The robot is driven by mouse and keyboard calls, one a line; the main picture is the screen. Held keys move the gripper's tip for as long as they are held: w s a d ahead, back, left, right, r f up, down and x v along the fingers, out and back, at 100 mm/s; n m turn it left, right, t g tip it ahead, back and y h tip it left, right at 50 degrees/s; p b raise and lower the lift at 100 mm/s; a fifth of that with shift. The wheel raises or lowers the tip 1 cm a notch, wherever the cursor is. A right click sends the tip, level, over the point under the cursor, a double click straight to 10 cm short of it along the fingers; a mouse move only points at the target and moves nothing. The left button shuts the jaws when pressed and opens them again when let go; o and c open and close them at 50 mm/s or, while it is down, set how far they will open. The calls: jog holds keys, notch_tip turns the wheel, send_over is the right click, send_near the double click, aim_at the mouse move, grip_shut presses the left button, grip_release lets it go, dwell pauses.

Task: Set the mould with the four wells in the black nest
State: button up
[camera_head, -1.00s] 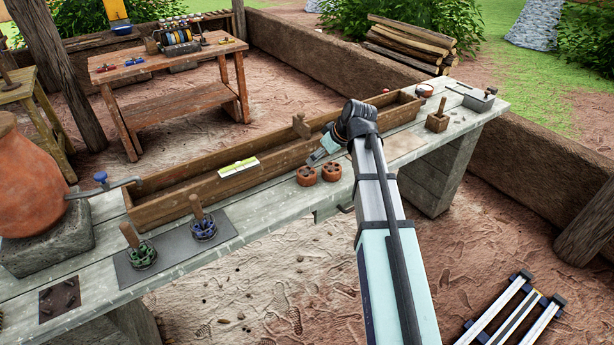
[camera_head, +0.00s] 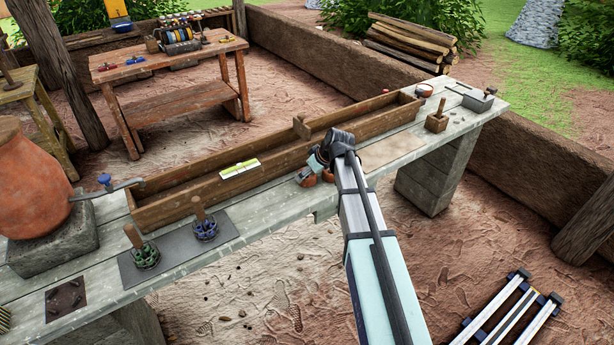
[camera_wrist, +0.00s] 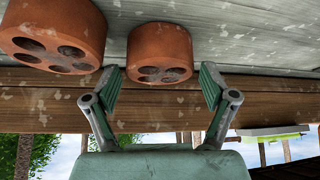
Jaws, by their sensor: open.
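Two round orange clay moulds stand side by side on the grey bench. In the wrist view, the right mould (camera_wrist: 160,52) has fewer wells than the left mould (camera_wrist: 52,36), and looks like the mould with the four wells. My gripper (camera_wrist: 159,76) is open, its fingers on either side of the right mould, apparently not pressing on it. In the head view my gripper (camera_head: 302,179) is low over the bench and partly hides both moulds. A dark square plate (camera_head: 66,300) with small pegs lies at the bench's left; I cannot tell whether it is the black nest.
A long wooden trough (camera_head: 275,155) runs behind the moulds, with a green-and-white level (camera_head: 240,169) on it. A grey mat (camera_head: 180,257) holds green and blue wood-handled tools. A clay jar (camera_head: 32,185) stands left.

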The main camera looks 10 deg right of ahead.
jog(key=shift+x, duration=0.95)
jog(key=c, duration=1.2)
jog(key=shift+c, duration=0.2)
